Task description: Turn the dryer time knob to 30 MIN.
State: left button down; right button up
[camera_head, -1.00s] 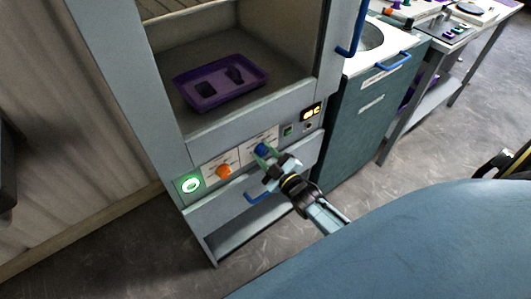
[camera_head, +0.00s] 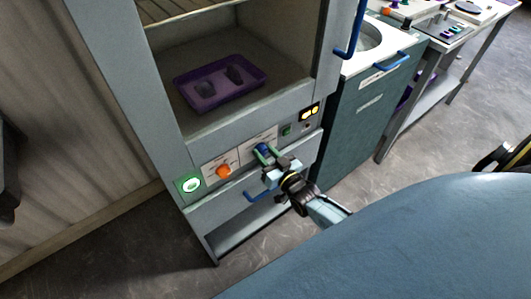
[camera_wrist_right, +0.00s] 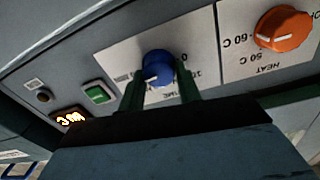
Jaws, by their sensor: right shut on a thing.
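The blue dryer time knob (camera_head: 263,149) is on the dryer's lower front panel. In the wrist view, which is upside down, the blue knob (camera_wrist_right: 158,65) carries a white pointer line at its lower part; the label around it is partly covered. My right gripper (camera_head: 266,158) has its green fingers on either side of this knob, shut on it; the fingers also show in the wrist view (camera_wrist_right: 161,88). A lit display (camera_wrist_right: 70,119) shows orange digits that I cannot read for certain. My left gripper is not in view.
An orange heat knob (camera_head: 223,171) and a lit green button (camera_head: 190,185) sit left of the time knob. A purple tray (camera_head: 215,97) lies in the open dryer chamber above. A blue handle (camera_head: 256,196) is below. A teal cabinet (camera_head: 368,115) stands to the right.

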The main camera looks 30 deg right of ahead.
jog(key=shift+m, duration=0.5)
dwell(0.3)
jog(key=o, duration=1)
jog(key=s+p, duration=0.1)
jog(key=s, duration=1.2)
jog(key=shift+s+d+p, duration=0.2)
jog(key=shift+d+p, duration=0.15)
